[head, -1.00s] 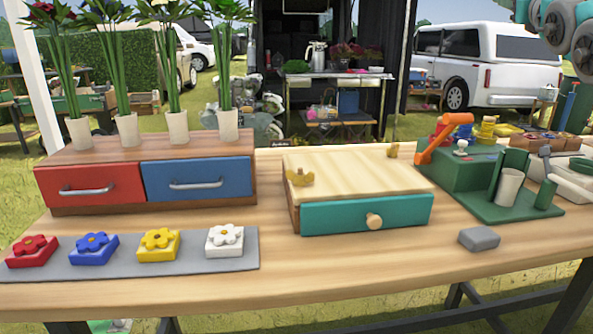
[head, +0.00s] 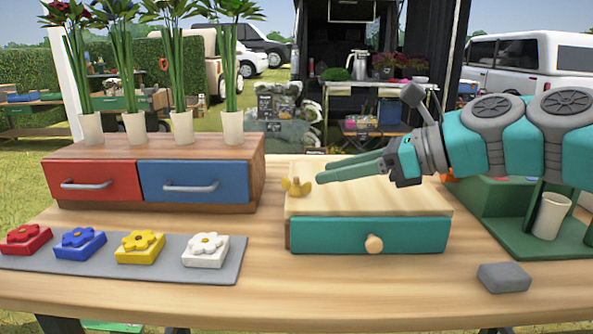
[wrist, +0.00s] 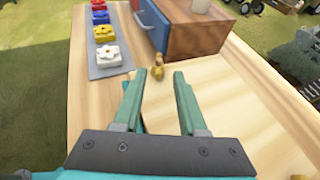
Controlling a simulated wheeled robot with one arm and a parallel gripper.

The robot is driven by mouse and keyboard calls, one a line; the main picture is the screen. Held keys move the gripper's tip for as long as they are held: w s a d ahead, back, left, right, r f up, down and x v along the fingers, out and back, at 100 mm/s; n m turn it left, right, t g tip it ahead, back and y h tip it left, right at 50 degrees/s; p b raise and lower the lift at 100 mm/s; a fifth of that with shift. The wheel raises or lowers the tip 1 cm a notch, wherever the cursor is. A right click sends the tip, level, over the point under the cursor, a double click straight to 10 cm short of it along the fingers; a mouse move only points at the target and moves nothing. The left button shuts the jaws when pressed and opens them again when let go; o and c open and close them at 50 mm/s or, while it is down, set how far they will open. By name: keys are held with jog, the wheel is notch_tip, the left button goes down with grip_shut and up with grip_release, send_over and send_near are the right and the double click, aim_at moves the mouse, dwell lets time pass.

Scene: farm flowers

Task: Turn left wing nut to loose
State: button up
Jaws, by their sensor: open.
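The left wing nut (head: 296,187) is a small brass piece on the left of the pale wooden top of the box with the teal drawer (head: 368,236). It also shows in the wrist view (wrist: 157,75), just beyond the fingertips and between their lines. My gripper (head: 322,173) reaches in from the right above the box top, its green fingers pointing left at the wing nut. In the wrist view my gripper (wrist: 154,80) has its fingers apart with nothing between them. The second wing nut is not visible now; my arm covers that area.
A cabinet with a red drawer (head: 92,181) and a blue drawer (head: 195,181) stands left of the box, with vases on top. Flower blocks lie on a grey mat (head: 226,268) at front left. A grey block (head: 504,277) and a green stand (head: 500,240) are at right.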

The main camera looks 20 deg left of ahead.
aim_at(301, 181)
jog(key=shift+a+f, duration=0.2)
jog(key=shift+f, duration=0.15)
jog(key=shift+x, duration=3.55)
jog(key=shift+s+r, duration=0.1)
jog(key=shift+c, duration=0.3)
grip_shut()
